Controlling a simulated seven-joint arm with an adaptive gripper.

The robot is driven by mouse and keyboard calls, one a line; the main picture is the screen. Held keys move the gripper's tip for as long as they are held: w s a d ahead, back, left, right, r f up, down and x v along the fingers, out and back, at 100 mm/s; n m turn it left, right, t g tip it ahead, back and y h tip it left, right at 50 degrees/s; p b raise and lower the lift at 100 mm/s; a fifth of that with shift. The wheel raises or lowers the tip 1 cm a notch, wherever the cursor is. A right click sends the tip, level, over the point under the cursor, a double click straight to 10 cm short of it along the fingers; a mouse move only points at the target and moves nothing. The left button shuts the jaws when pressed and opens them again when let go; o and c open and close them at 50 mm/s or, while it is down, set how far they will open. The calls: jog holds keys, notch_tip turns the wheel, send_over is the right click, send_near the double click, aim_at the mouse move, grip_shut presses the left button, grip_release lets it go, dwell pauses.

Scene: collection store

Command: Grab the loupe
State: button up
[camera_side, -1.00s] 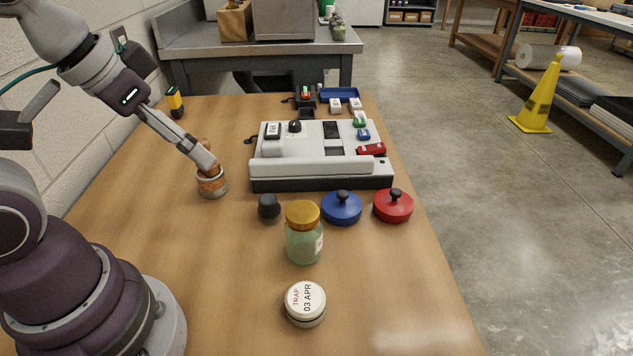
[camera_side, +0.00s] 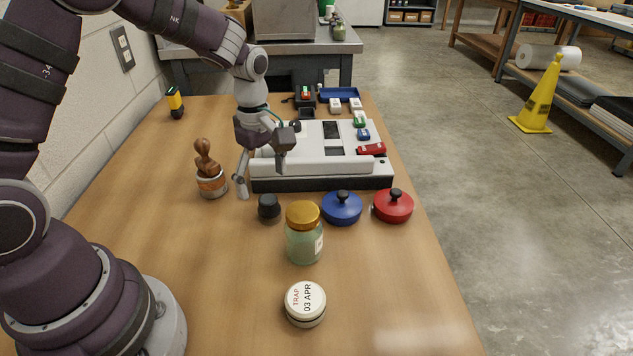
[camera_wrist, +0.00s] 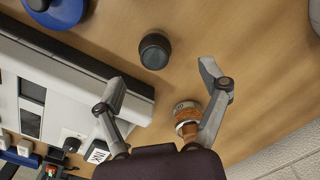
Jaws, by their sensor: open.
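The loupe looks to be the small black cylinder (camera_side: 269,207) standing on the wooden table, left of the blue lidded pot. In the wrist view the loupe (camera_wrist: 155,50) stands upright just beyond my fingertips and between their lines. My gripper (camera_side: 262,178) is open and empty, above the table close behind the loupe. The gripper does not appear to touch the loupe.
A white machine (camera_side: 320,170) stands right behind. A wooden-handled stamp (camera_side: 206,160) sits on an orange-banded tin (camera_side: 212,186) to the left. A blue pot (camera_side: 342,209), red pot (camera_side: 393,207), gold-lidded jar (camera_side: 304,245) and white TRAP tin (camera_side: 306,304) stand nearby.

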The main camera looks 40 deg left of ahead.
aim_at(268, 199)
jog(key=f, duration=0.7)
jog(key=shift+w+a+f, duration=0.1)
jog(key=shift+w+a, duration=0.1)
jog(key=shift+w, duration=0.15)
jog(key=c, duration=1.2)
jog(key=shift+c, duration=0.2)
